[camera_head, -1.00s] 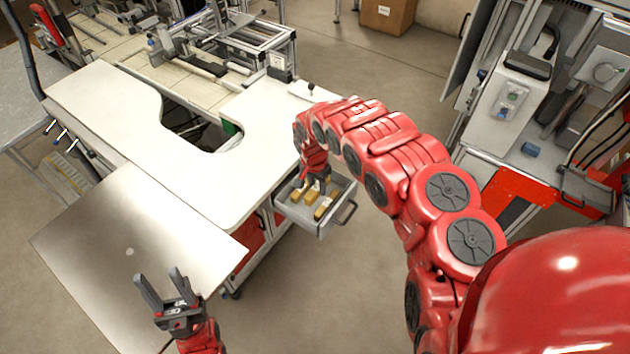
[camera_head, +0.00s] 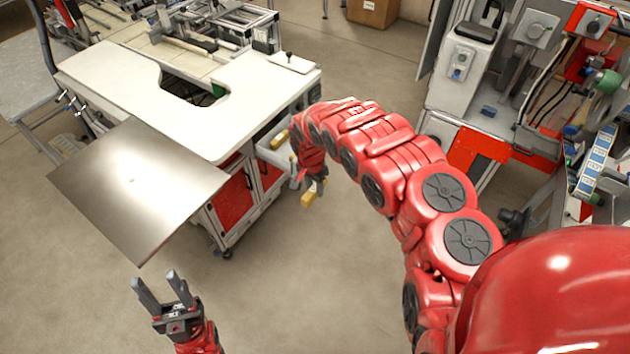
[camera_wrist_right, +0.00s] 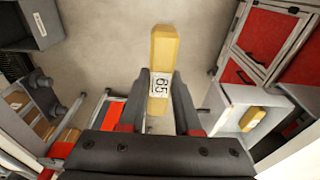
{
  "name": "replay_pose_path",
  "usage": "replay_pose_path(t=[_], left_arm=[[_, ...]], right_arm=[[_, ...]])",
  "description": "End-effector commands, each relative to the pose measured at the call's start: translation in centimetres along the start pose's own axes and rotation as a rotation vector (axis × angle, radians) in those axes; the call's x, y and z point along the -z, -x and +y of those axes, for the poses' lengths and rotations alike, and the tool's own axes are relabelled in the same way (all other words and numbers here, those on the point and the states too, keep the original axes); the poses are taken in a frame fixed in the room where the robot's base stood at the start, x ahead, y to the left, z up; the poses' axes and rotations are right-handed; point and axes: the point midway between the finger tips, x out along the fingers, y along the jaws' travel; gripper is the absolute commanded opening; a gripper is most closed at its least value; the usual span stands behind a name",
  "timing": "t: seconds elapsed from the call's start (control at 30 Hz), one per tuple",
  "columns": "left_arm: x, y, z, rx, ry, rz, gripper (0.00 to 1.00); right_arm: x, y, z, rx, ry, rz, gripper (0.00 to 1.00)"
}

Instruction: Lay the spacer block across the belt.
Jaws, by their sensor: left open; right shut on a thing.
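The spacer block (camera_wrist_right: 162,72) is a yellow bar with a white label that reads 65. It also shows in the head view (camera_head: 308,199), below my right gripper (camera_head: 314,184). My right gripper is shut on it, one finger on each side, and holds it above bare floor, clear of the drawer. My left gripper (camera_head: 158,283) is open and empty, in front of the metal sheet. I cannot tell for sure which thing is the belt; a strip with blue and white patches (camera_head: 597,163) lies at the far right.
An open grey drawer (camera_head: 268,158) with a yellow block (camera_head: 280,139) in it juts from the white worktable (camera_head: 115,85), left of my right gripper. A metal sheet (camera_head: 135,190) sticks out from the table. A machine with a red panel (camera_head: 478,150) stands at right. Floor between is free.

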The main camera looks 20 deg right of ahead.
Motion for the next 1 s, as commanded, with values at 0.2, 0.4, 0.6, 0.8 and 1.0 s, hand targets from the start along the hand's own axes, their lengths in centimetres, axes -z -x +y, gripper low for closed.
replay_pose_path(t=[0.2,0.4,0.6,0.8,1.0], left_arm=[[-0.1,0.6,0.0,0.000,0.000,0.000,0.50],[-0.2,1.0,0.1,0.000,0.000,0.000,0.50],[-0.3,1.5,0.1,0.000,0.000,0.000,0.50],[-0.3,1.9,0.1,0.000,0.000,0.000,0.50],[-0.4,2.3,0.1,0.000,0.000,0.000,0.50]], right_arm=[[-1.1,-1.2,-1.7,0.012,0.089,-0.001,0.00],[-2.1,-2.1,-3.3,0.024,0.180,-0.001,0.00],[-3.2,-3.0,-5.0,0.037,0.277,0.000,0.00],[-4.2,-3.8,-6.2,0.045,0.355,0.000,0.00],[-5.1,-4.3,-7.4,0.055,0.421,0.002,0.00]])
